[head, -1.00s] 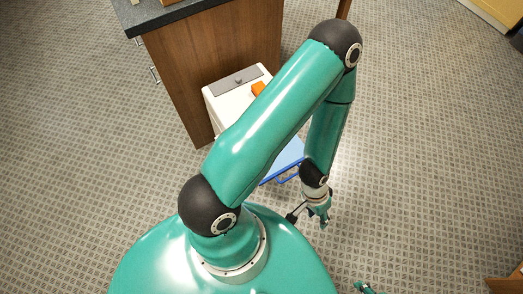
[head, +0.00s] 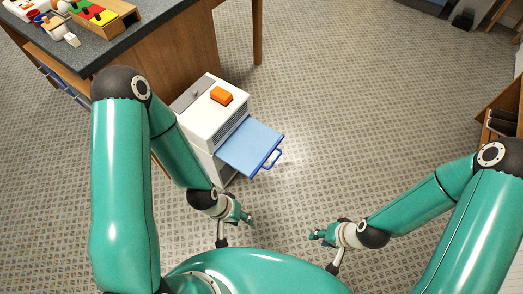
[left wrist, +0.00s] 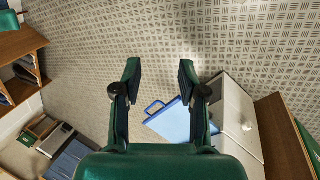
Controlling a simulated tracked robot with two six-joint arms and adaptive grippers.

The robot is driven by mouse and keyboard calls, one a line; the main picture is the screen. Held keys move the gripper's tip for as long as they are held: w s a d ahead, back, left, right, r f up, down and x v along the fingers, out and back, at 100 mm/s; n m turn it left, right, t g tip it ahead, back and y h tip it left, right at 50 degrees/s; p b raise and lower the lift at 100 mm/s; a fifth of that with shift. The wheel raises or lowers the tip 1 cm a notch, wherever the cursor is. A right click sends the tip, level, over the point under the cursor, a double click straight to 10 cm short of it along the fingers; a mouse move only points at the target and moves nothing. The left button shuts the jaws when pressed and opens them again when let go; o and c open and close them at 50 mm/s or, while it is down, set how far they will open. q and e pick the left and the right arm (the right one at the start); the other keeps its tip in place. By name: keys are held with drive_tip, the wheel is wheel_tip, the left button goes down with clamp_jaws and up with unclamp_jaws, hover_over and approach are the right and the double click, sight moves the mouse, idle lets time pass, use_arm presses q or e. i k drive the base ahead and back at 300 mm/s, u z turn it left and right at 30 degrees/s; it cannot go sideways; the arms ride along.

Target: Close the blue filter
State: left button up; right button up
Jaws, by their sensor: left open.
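The blue filter (head: 250,148) is a flat light-blue panel with a darker blue handle (head: 272,158). It sticks out of the side of a white box-shaped unit (head: 203,125), pulled out. My left gripper (head: 246,216) is below the filter in the head view, apart from it. In the left wrist view its two fingers (left wrist: 159,72) are spread, with nothing between them. The filter (left wrist: 172,122) shows there partly behind the right finger. My right gripper (head: 316,235) is to the right and apart from everything; its finger gap is too small to judge.
An orange block (head: 221,95) lies on top of the white unit. A dark-topped wooden counter (head: 110,40) with colourful items stands behind it at the left. A wooden shelf (head: 500,115) is at the right edge. The patterned floor (head: 350,110) between is clear.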

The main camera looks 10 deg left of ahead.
sight(247, 149)
drive_tip(key=u, duration=0.45)
drive_tip(key=i, duration=0.25)
drive_tip(key=z, duration=1.1)
drive_tip(key=k, duration=0.9)
drive_tip(key=u, duration=0.5)
drive_tip(key=i, duration=1.05)
drive_tip(key=u, duration=0.05)
